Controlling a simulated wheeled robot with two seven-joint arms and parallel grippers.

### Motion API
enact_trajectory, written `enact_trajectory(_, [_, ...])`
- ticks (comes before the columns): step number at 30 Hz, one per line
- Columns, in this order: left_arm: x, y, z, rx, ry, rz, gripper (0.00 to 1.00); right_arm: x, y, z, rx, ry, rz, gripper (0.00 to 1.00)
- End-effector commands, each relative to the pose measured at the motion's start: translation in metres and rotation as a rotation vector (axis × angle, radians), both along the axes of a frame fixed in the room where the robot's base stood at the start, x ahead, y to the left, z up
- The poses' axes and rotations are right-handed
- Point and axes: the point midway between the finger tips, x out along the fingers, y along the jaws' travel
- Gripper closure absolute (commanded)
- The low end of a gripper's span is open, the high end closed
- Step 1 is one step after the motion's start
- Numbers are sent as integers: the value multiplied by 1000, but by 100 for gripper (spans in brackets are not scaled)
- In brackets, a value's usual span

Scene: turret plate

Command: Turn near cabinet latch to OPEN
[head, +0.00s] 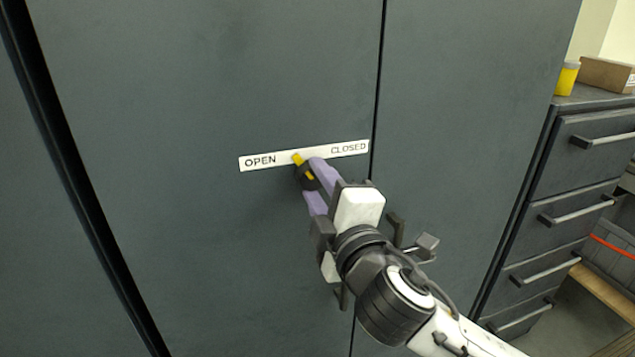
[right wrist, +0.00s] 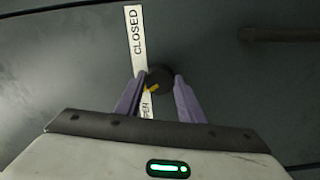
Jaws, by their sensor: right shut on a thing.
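The latch (head: 307,176) is a dark round knob with a yellow pointer, on the dark grey cabinet door (head: 200,80). A white label strip (head: 354,148) above it reads OPEN at the left and CLOSED at the right. The yellow pointer lies at the strip's lower edge, between the two words and nearer OPEN. My right gripper (head: 314,184) is shut on the latch, its purple fingers on either side of it. In the right wrist view the latch (right wrist: 160,80) sits between the fingertips, and a finger partly covers OPEN. My left gripper is not in view.
A vertical door seam (head: 378,80) runs just right of the label. At the right stands a dark drawer unit (head: 575,185) with bar handles, a yellow container (head: 566,80) and a cardboard box (head: 607,74) on top. The door left of the latch is clear.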

Motion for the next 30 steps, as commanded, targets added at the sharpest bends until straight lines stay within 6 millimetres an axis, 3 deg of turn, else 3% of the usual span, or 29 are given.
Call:
enact_trajectory(12, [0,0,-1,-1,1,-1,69,0,0,0,-187,-60,0,87])
enact_trajectory(29, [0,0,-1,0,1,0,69,0,0,0,-216,-69,0,87])
enact_trajectory(30, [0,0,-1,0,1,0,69,0,0,0,-215,-69,0,61])
